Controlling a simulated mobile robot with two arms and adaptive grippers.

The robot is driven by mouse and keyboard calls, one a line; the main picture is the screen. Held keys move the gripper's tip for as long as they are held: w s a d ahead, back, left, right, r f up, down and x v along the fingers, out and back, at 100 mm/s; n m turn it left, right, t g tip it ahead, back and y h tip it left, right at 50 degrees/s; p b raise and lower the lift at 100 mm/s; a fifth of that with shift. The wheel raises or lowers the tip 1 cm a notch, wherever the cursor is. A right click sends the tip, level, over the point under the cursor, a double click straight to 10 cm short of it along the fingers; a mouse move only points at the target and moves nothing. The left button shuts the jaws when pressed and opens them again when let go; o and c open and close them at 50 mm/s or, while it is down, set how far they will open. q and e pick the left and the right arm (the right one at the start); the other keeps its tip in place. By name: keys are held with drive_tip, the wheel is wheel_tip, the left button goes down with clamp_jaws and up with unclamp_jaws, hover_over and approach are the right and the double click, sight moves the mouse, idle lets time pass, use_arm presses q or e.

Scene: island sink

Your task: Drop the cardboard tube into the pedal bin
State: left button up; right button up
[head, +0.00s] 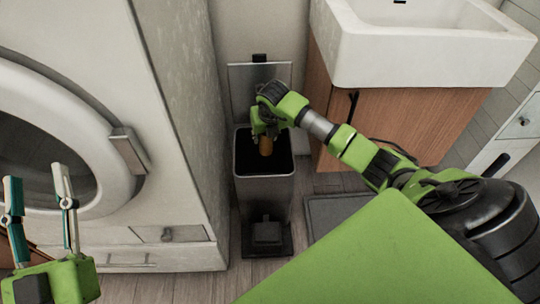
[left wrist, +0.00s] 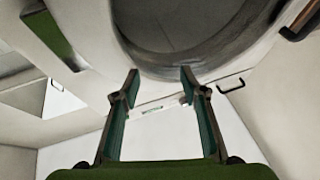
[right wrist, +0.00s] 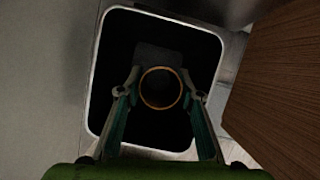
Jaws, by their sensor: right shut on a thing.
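The cardboard tube (head: 266,146) is brown and hangs from my right gripper (head: 264,132), which is shut on it. In the right wrist view the tube (right wrist: 161,88) shows end-on as a ring between the fingers of the right gripper (right wrist: 160,92). The pedal bin (head: 262,195) is a dark metal box with its lid up (head: 259,85) and its pedal at the front. The tube is over the bin's dark opening; the right wrist view shows the bin rim (right wrist: 93,80) all around it. My left gripper (head: 38,190) is open and empty at the lower left.
A white washing machine (head: 120,40) stands left of the bin. A wooden cabinet (head: 415,120) with a white sink (head: 425,45) stands to the right. A grey mat (head: 325,215) lies on the floor right of the bin.

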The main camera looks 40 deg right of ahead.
drive_tip(key=shift+f+b, duration=0.3)
drive_tip(key=shift+f, duration=0.25)
use_arm(q)
drive_tip(key=s+r+t, duration=0.1)
drive_tip(key=r, duration=0.1)
drive_tip(key=s+r+t, duration=0.1)
drive_tip(key=shift+s+a+r+h, duration=0.1)
drive_tip(key=shift+s+r+h, duration=0.1)
drive_tip(key=shift+r+h, duration=0.15)
use_arm(e)
drive_tip(key=o, duration=0.8)
drive_tip(key=v, duration=1.2)
